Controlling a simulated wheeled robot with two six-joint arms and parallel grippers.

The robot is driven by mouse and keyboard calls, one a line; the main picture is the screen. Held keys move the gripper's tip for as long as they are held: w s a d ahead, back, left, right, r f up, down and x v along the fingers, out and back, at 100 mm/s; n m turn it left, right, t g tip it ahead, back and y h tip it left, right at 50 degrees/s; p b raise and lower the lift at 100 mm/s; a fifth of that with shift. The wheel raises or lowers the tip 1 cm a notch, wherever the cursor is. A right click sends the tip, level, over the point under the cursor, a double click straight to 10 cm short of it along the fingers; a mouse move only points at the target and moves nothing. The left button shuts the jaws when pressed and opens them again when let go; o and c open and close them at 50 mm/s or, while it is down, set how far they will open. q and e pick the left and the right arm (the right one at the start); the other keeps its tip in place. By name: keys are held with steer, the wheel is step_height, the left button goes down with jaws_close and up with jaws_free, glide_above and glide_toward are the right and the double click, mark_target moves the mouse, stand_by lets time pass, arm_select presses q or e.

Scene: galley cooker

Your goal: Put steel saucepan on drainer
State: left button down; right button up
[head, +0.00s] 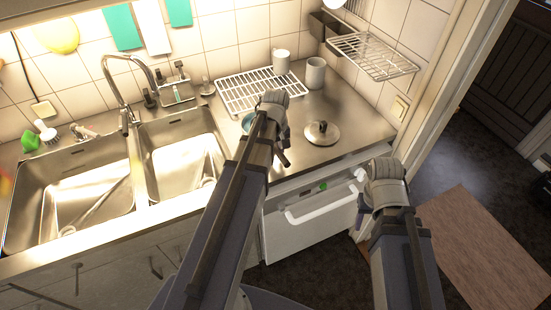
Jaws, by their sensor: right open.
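A round steel lid-like piece with a dark knob (322,133) sits on the worktop to the right of my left gripper. I cannot make out a saucepan body under it, and no other saucepan is clearly seen. My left gripper (283,155) is over the worktop in front of the drainer, seen from behind; its jaws are mostly hidden by my arm. My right gripper (362,212) is open and empty, low in front of the white appliance door.
A teal round item (248,123) is partly hidden behind my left arm. Two mugs (281,62) (316,73) stand near the drainer's right end. Two steel sinks (75,195) (183,160) lie to the left. A wall rack (372,55) overhangs the right corner.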

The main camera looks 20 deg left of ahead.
arm_select(q)
steer(key=shift+r, duration=0.1)
steer(key=c, duration=1.1)
jaws_free()
steer(key=shift+f, duration=0.2)
steer(key=o, duration=0.5)
steer(key=shift+r, duration=0.1)
steer(key=shift+c, duration=0.2)
step_height(320, 180, up, 12)
steer(key=p, duration=1.2)
steer(key=shift+r, duration=0.15)
